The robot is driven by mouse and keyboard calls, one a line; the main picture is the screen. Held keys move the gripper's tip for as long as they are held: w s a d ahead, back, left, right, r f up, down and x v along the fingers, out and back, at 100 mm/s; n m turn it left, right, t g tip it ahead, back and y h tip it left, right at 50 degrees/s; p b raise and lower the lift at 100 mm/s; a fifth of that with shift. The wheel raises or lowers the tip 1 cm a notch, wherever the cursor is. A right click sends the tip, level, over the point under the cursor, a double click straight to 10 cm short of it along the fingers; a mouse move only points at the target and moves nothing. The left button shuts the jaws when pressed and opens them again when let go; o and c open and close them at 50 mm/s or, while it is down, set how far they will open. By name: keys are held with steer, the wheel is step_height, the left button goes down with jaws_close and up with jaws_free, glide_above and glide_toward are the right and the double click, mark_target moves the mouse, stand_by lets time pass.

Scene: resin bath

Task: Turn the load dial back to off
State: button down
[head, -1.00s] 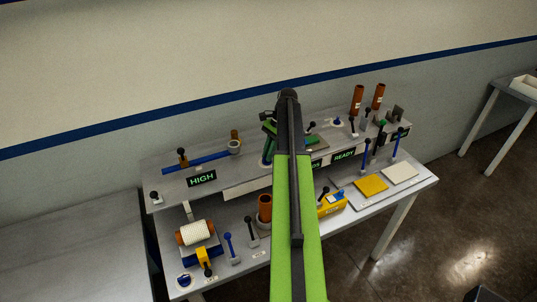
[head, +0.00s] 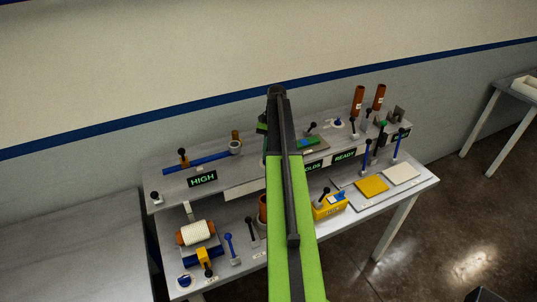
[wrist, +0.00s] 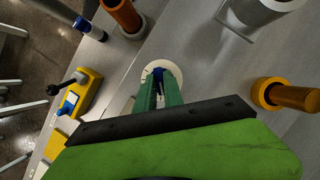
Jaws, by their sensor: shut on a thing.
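In the wrist view, my gripper (wrist: 160,88) has its two green fingers close together around a dark blue knob, which I take to be the load dial's. The knob stands on a round white base (wrist: 174,70), and the fingers hide most of it. I cannot read any mark on the base, so the dial's setting is not clear. In the head view my own arm covers this dial, and only a bit of green gripper (head: 262,126) shows beside the arm at the back shelf.
A yellow box (wrist: 88,92) with a black lever lies left of the fingers; it also shows in the head view (head: 329,207). An orange tube (wrist: 122,14) and an orange peg (wrist: 292,97) stand nearby. A HIGH display (head: 202,179) faces out at left.

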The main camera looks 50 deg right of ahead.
stand_by(0.3)
steer(key=c, duration=1.5)
jaws_free()
steer(key=shift+o, duration=0.2)
steer(key=p+v, duration=1.6)
steer(key=v, duration=0.1)
steer(key=shift+d+r, duration=0.2)
steer(key=shift+f, duration=0.1)
